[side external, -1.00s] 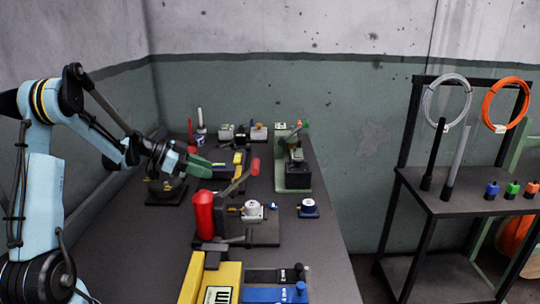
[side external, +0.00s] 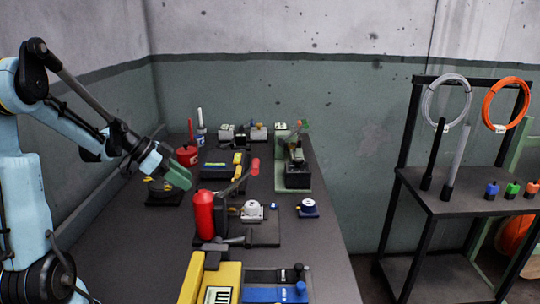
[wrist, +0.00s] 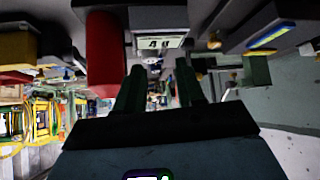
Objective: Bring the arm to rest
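My gripper (side external: 180,180) hangs above the left part of the dark bench (side external: 115,245), tilted down to the right, left of the red cylinder (side external: 203,214). In the wrist view its two green fingers (wrist: 158,75) stand apart with a gap between them, and nothing shows held. The wrist picture looks upside down. A red cylinder (wrist: 105,50) shows there left of the fingers. My arm is bent, with its elbow high at the left.
A dark fixture with a red-handled lever (side external: 255,166) and a yellow machine (side external: 215,280) stand on the bench. A red can (side external: 187,155) and a green-framed press (side external: 298,172) are farther back. A rack (side external: 450,195) with wire coils stands right, beyond a gap.

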